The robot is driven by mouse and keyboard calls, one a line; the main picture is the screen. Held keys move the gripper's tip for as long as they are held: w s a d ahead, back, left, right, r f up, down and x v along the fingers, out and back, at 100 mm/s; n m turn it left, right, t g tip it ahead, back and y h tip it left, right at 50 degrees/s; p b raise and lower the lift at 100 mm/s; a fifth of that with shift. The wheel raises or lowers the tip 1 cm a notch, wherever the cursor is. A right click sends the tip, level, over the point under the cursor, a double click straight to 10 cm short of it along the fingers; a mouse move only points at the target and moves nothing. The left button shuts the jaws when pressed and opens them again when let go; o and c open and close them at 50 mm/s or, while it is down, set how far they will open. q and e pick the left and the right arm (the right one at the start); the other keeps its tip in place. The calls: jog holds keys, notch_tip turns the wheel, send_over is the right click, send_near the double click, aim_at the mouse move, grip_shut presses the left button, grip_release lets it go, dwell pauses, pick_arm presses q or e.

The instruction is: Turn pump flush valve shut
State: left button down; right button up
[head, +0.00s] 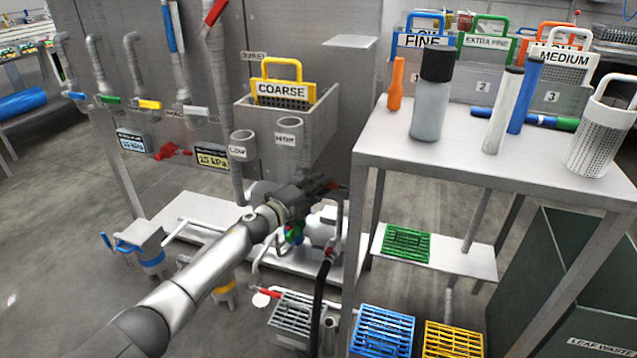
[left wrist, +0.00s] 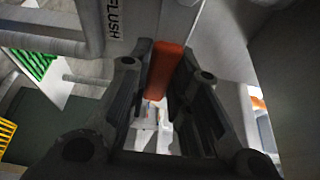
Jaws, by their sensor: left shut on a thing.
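The red flush valve handle (left wrist: 166,68) stands between the two dark fingers of my left gripper (left wrist: 167,95) in the left wrist view. The fingers are shut on it. A FLUSH label (left wrist: 115,19) sits on the pipe beside it. In the head view, my left gripper (head: 318,190) is at the pump pipework, between the grey tank stand and the metal table. The gripper hides most of the handle in that view. My right gripper does not show.
The metal table (head: 480,170) on the right holds bottles, tubes and a white basket (head: 601,130). A grey tank (head: 285,118) with a yellow COARSE basket (head: 282,90) stands above the gripper. A black hose (head: 320,300) hangs below. Blue and yellow grates lie low at right.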

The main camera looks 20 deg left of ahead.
pick_arm(q)
jog(key=shift+f, duration=0.15)
jog(key=c, duration=1.3)
grip_release()
jog(key=v, duration=1.2)
